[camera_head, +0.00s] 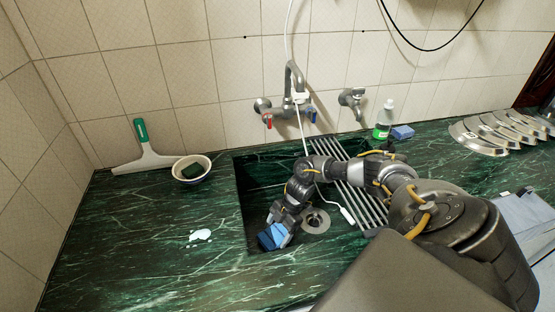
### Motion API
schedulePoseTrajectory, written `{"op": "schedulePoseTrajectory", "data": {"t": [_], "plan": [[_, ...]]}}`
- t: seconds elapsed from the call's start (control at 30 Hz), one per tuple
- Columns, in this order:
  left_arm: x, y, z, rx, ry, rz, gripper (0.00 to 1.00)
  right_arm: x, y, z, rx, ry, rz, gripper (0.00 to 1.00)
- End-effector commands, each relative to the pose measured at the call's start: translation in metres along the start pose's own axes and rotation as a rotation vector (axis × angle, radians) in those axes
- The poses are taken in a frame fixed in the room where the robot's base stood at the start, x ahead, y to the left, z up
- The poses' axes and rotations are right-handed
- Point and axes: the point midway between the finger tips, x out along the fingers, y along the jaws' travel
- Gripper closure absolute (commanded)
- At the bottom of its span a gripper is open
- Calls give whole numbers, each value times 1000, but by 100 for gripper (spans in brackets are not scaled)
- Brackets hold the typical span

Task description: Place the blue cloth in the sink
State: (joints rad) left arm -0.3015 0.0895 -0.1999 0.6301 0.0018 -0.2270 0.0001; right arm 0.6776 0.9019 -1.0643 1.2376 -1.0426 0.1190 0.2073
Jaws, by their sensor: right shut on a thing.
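The blue cloth (270,238) is a small folded block with a darker and a lighter blue side. My right gripper (278,230) is shut on it and points down over the left front part of the sink. The sink (251,190) is a dark green marble basin let into the counter, with a round metal drain (317,222) to the right of the cloth. I cannot tell whether the cloth touches the sink floor. My right arm hides part of the basin and its right side. My left gripper is not in view.
A metal rack (350,185) covers the sink's right part. A tap (290,95) with a white hose stands behind. A bowl (192,170) and squeegee (146,150) are at left. A green bottle (383,122), blue block (403,132) and metal lids (480,135) are at right. The left front counter is mostly clear.

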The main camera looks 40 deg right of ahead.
Motion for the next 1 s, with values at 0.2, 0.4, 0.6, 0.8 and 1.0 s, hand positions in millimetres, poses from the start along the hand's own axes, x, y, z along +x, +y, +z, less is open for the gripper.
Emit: {"op": "schedulePoseTrajectory", "data": {"t": [0.2,0.4,0.6,0.8,1.0], "plan": [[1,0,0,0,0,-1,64,14,0,8,-1,1,2,42],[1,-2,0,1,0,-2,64,14,0,8,-1,1,1,42],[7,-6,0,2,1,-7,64,20,1,11,0,1,1,42],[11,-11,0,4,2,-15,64,27,0,14,0,-1,0,42],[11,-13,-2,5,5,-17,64,29,-2,15,0,-3,-5,13]]}}
